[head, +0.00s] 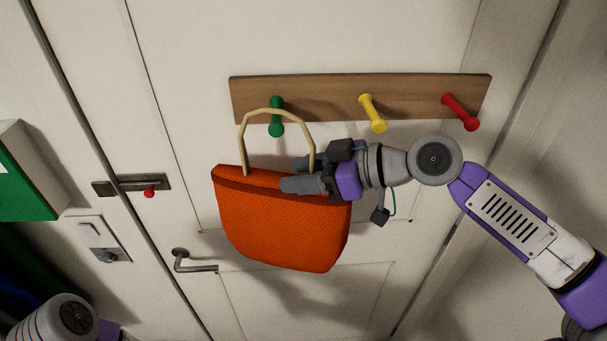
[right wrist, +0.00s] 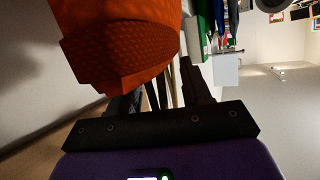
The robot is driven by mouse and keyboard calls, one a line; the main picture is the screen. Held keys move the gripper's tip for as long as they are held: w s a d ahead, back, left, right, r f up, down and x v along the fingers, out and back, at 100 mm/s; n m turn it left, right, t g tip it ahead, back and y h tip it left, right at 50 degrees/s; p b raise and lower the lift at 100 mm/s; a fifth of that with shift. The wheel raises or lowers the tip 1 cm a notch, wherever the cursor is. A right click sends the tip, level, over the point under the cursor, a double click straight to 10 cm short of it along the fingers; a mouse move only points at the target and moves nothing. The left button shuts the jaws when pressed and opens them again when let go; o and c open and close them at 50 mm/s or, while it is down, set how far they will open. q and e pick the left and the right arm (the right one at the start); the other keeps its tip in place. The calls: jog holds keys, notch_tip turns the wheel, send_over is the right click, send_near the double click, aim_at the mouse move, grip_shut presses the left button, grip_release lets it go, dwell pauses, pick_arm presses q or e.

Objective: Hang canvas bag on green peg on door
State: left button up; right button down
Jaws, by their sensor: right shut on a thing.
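The orange canvas bag (head: 280,225) with a beige loop handle (head: 243,135) hangs upright in front of the white door. My right gripper (head: 297,175) is shut on it near the right foot of the handle, at the bag's top edge. The green peg (head: 276,128) is the left one on the wooden rack. The top of the handle crosses the peg, with the peg's knob showing inside the loop. I cannot tell whether the handle rests on the peg. In the right wrist view the bag (right wrist: 125,45) fills the upper middle, hiding part of the fingers. My left gripper is out of view.
The wooden rack (head: 320,88) also holds a yellow peg (head: 372,113) and a red peg (head: 460,112), both bare. A door handle (head: 195,266) sits below left of the bag, and a latch with a red knob (head: 149,193) is at left. A green box (head: 25,180) stands at far left.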

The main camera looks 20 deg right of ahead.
jog(key=shift+w+d+r+p, duration=0.15)
jog(key=shift+w+p, duration=0.15)
jog(key=shift+w, duration=0.3)
jog(key=shift+w+d+f+p, duration=0.15)
jog(key=shift+w+p, duration=0.15)
jog(key=shift+w, duration=0.25)
jog(key=shift+w+d+f+b, duration=0.1)
jog(key=shift+w+f+b, duration=0.25)
jog(key=shift+b, duration=0.2)
jog(key=shift+w+d+f+b, duration=0.1)
jog(key=shift+d+f+b, duration=0.05)
jog(key=shift+f+b, duration=0.3)
jog(key=shift+w+d, duration=0.1)
jog(key=shift+w, duration=0.1)
